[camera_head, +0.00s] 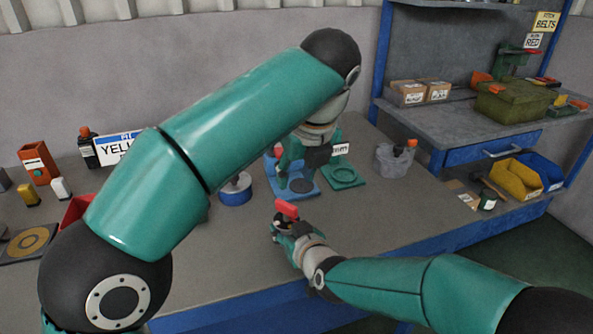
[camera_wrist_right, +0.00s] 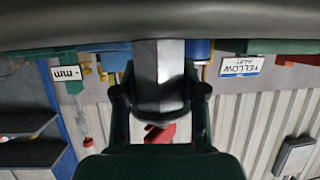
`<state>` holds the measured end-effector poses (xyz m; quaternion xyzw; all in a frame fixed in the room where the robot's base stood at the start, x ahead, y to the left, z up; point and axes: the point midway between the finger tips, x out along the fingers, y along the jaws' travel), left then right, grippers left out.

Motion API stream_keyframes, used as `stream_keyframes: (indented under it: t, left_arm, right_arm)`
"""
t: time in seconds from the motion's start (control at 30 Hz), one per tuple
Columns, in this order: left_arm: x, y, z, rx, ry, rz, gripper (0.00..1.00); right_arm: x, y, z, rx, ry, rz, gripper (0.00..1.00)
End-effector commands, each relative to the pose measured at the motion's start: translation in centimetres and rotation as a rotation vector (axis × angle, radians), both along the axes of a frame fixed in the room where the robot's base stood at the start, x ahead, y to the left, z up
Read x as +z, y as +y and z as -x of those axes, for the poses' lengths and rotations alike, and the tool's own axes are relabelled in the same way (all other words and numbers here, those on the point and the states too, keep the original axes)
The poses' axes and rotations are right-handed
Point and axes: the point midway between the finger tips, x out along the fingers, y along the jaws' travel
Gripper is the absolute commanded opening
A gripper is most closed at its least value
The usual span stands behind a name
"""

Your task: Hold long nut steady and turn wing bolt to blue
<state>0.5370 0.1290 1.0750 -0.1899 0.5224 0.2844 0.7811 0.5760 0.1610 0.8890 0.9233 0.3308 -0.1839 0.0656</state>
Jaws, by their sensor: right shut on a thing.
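My right gripper (camera_head: 284,228) is shut on the long nut and holds it above the front part of the bench. In the right wrist view the long nut (camera_wrist_right: 160,75) is a grey six-sided bar between the dark fingers of the gripper (camera_wrist_right: 160,97). The red wing bolt (camera_head: 287,209) sits at the top of the nut; its red wings also show in the wrist view (camera_wrist_right: 160,133). My left gripper (camera_head: 291,164) is higher and farther back, apart from the bolt, over a blue plate (camera_head: 309,192). Whether its fingers are open is unclear.
A green plate (camera_head: 344,176) lies right of the blue plate. A blue round container (camera_head: 235,195) stands to the left, and a grey cup (camera_head: 394,161) to the right. A YELLOW sign (camera_head: 119,148) stands at the left. The bench in front of the right gripper is clear.

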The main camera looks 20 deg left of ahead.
Motion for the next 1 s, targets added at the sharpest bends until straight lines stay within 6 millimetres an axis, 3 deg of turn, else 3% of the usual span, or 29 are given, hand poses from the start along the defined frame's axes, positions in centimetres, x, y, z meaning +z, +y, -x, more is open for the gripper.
stream_keyframes:
  t: [0.27, 0.43, 0.5, 0.67, 0.77, 0.87, 1.0]
  left_arm:
    - [0.1, 0.0, 0.0, 0.0, 0.0, 0.0, 0.39]
    - [0.0, -0.4, -0.2, -0.009, -0.009, 0.016, 0.12]
    - [-0.4, -1.4, -0.2, -0.025, -0.005, 0.051, 0.0]
    - [-2.2, -5.0, 0.9, -0.086, 0.049, 0.203, 0.0]
    - [-3.2, -5.8, 2.1, -0.075, 0.099, 0.363, 0.0]
    - [-3.6, -4.6, 3.1, 0.0, 0.14, 0.557, 0.0]
    - [-3.1, -0.6, 4.3, 0.178, 0.155, 0.818, 0.0]
  right_arm:
    - [0.0, 0.0, 0.0, 0.0, 0.001, 0.001, 0.0]
    - [0.0, 0.0, 0.0, 0.0, 0.001, 0.001, 0.0]
    - [0.0, 0.0, 0.0, 0.0, 0.001, 0.001, 0.0]
    - [0.0, 0.0, 0.0, 0.0, 0.001, 0.001, 0.0]
    - [0.0, 0.0, 0.0, 0.0, 0.001, 0.001, 0.0]
    - [0.0, 0.0, 0.0, 0.0, 0.0, 0.0, 0.0]
    - [0.0, 0.0, 0.0, 0.0, 0.001, 0.001, 0.0]
